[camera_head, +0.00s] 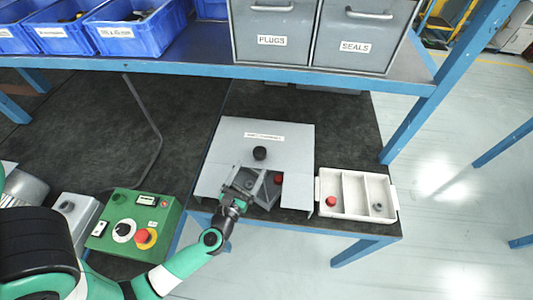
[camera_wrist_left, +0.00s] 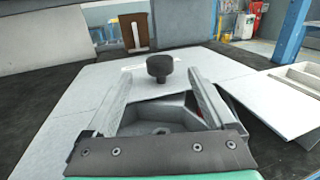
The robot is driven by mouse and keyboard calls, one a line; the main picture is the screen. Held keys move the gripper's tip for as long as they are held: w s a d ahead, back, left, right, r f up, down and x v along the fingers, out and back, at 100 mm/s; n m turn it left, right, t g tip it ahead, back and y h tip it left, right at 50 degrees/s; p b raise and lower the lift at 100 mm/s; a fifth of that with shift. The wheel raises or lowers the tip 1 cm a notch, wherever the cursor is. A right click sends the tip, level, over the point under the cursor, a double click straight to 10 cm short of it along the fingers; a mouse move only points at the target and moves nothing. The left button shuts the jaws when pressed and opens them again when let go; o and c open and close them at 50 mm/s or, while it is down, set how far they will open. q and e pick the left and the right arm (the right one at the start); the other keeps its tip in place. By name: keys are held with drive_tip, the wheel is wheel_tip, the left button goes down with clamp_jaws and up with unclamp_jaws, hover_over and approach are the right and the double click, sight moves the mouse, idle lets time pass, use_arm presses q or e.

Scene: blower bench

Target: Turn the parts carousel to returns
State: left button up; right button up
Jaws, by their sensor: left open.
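The parts carousel (camera_head: 230,150) is a grey box with a flat top, a label strip and a black knob (camera_head: 260,153). An open window at its front shows grey compartments and a red part (camera_head: 278,180). My left gripper (camera_head: 247,178) is over the window, in front of the knob. In the left wrist view its two fingers are apart with nothing between them, and the knob (camera_wrist_left: 159,68) stands beyond their tips. I cannot tell whether the fingers touch the carousel. The label is too small to read. My right gripper is not in view.
A white divided tray (camera_head: 355,217) with a red part and grey parts stands right of the carousel. A green control box (camera_head: 130,247) with a red button is at the left. Above are blue bins (camera_head: 135,35) and grey drawers marked PLUGS (camera_head: 272,52) and SEALS (camera_head: 352,58).

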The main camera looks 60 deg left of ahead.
use_arm(q)
drive_tip(key=shift+w+a+r, duration=0.15)
drive_tip(key=shift+w+a, duration=0.05)
drive_tip(key=shift+a, duration=0.05)
drive_tip(key=x, duration=1.1)
clamp_jaws()
